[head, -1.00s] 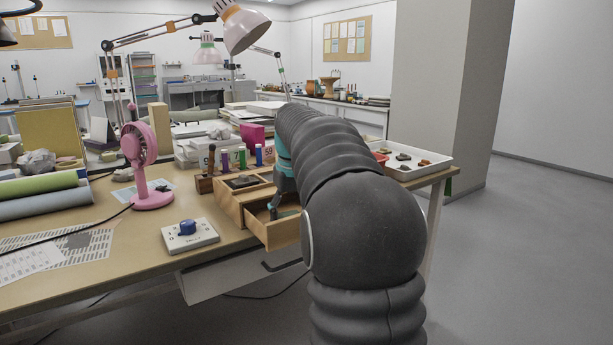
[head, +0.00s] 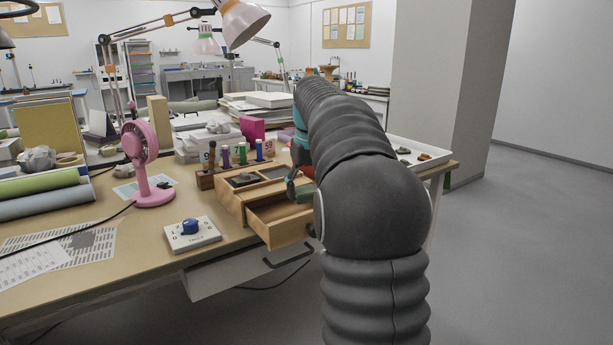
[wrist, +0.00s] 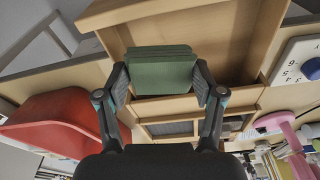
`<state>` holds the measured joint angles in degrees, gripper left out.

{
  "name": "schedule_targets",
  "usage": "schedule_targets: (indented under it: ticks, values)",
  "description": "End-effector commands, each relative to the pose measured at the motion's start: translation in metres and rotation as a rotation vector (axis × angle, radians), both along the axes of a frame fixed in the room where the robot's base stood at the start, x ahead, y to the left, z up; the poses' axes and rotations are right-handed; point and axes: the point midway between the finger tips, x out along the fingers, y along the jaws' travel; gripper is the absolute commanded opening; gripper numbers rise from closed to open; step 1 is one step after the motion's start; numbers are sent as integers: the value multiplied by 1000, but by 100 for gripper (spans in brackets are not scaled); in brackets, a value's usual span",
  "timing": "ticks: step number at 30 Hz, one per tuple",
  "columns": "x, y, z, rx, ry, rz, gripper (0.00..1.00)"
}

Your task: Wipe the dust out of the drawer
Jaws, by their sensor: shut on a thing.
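The wooden drawer (head: 276,227) is pulled out of a small wooden box (head: 232,203) on the table. It also shows in the wrist view (wrist: 225,35), with its bare inside partly covered by the held block. My gripper (wrist: 160,78) is shut on a green block (wrist: 160,70), which looks like a folded cloth or sponge. No dust can be made out clearly.
A red bin (wrist: 50,122) stands beside the drawer in the wrist view. A pink fan (head: 144,170) and a white dial box (head: 190,236) stand left of the drawer. A white tray (head: 435,163) lies at the table's right end.

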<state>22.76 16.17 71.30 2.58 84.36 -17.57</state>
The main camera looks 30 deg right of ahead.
Motion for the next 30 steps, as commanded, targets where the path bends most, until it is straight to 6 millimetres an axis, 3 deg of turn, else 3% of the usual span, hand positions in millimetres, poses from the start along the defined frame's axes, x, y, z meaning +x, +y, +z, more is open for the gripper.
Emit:
schedule_targets:
  ticks: [9, 26, 30]
  values:
    - [1, 4, 25, -1, -1, 6, 40]
    - [2, 5, 27, 0, 0, 8, 40]
    - [18, 19, 26, 0, -1, 28, 40]
